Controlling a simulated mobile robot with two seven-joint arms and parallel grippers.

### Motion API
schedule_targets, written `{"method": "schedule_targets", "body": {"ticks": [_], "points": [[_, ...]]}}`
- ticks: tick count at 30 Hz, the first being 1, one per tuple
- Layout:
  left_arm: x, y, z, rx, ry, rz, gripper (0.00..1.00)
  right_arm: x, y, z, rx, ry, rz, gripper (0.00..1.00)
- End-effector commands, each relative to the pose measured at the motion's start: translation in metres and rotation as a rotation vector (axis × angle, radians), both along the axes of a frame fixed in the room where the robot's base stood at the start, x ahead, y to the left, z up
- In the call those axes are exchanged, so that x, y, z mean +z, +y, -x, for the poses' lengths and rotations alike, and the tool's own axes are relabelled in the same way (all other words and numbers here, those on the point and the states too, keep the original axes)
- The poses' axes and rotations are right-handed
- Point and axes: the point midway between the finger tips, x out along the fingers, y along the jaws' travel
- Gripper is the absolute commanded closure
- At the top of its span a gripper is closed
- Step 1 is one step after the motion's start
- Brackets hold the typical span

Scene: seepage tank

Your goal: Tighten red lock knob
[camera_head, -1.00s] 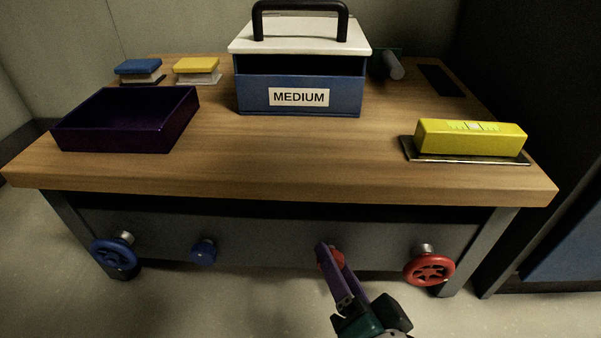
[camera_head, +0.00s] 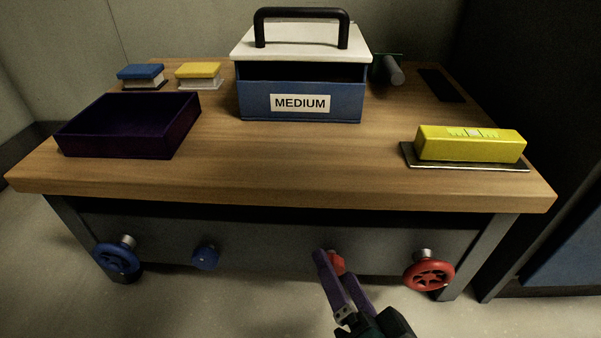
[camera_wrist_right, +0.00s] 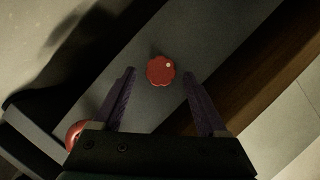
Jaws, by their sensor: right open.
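The red lock knob (camera_head: 337,263) is on the front panel under the tabletop, partly hidden behind my right gripper in the head view. In the right wrist view the knob (camera_wrist_right: 161,71) is a small scalloped red disc with a pale dot near its rim. My right gripper (camera_head: 332,262) has purple fingers and is open. In the right wrist view its fingers (camera_wrist_right: 160,74) stand on either side of the knob with gaps, and I cannot tell how far in front of it they are. My left gripper is not in view.
A red handwheel (camera_head: 428,275) is right of the knob; a blue knob (camera_head: 205,256) and blue handwheel (camera_head: 117,258) are to the left. The wooden tabletop (camera_head: 300,180) overhangs the panel. On it stand a MEDIUM box (camera_head: 300,80), dark tray (camera_head: 130,125) and yellow level (camera_head: 470,145).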

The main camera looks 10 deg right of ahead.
Motion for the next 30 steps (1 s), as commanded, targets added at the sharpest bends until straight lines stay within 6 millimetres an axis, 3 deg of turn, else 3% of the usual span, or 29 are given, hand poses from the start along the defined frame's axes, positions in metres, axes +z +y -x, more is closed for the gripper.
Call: {"method": "schedule_targets", "body": {"ticks": [6, 12, 26, 29, 30], "points": [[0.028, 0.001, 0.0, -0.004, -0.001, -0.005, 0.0, 0.016, -0.001, 0.045, 0.001, 0.006, 0.0, 0.24], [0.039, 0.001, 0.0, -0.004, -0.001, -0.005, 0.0, 0.021, -0.002, 0.076, 0.0, 0.003, 0.0, 0.24], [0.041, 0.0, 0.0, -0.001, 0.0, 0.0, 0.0, 0.022, -0.001, 0.085, 0.01, 0.002, 0.008, 0.24], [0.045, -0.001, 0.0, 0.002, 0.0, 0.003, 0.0, 0.024, 0.017, 0.088, 0.108, 0.016, 0.098, 0.24], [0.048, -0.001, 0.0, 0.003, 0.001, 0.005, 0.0, 0.026, 0.032, 0.092, 0.19, 0.022, 0.177, 0.24]]}}
